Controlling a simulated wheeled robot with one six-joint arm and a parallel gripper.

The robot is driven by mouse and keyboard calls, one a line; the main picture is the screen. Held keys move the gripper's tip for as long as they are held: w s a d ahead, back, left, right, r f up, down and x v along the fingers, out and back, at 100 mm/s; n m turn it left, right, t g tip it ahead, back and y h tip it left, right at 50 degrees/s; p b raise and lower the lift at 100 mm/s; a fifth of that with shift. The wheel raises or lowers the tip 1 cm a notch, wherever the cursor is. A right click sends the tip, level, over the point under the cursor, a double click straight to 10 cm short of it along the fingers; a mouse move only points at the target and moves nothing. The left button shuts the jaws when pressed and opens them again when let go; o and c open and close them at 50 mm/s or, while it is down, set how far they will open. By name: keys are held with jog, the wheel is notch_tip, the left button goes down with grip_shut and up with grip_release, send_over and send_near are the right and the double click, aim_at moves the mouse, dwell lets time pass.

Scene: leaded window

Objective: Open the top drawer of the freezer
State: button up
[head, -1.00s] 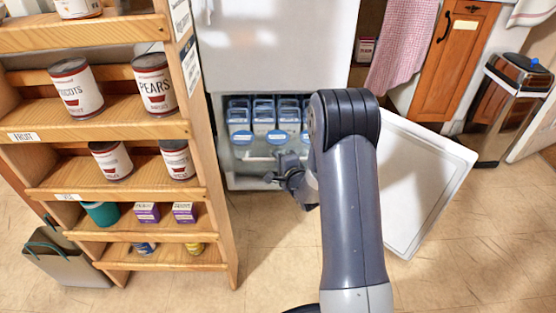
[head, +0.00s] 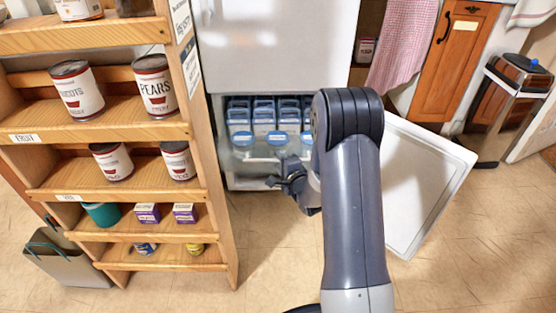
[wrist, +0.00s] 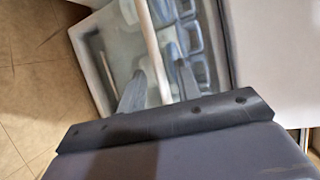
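The freezer (head: 270,50) is white, with its lower door (head: 425,175) swung open to the right. Its top drawer (head: 240,165) has a clear front, and several blue-lidded containers (head: 264,118) show inside. My gripper (head: 274,182) is in front of the drawer front, low and near the middle. In the wrist view, my gripper (wrist: 158,80) has its two fingers spread apart. The pale handle bar (wrist: 152,45) of the drawer runs between them in the picture, with gaps visible on both sides. Whether the fingertips reach past the bar I cannot tell. My arm hides the drawer's right part.
A wooden shelf rack (head: 95,130) with cans and boxes stands close on the left. A bin (head: 510,100) stands at the back right. The floor (head: 270,260) before the freezer is clear.

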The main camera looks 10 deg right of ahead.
jog(key=p+v, duration=0.2)
jog(key=v, duration=0.7)
jog(key=shift+s, duration=0.1)
jog(key=b+x, duration=0.3)
jog(key=x, duration=0.7)
jog(key=shift+w, duration=0.35)
jog(key=shift+a, duration=0.1)
jog(key=shift+w, duration=0.25)
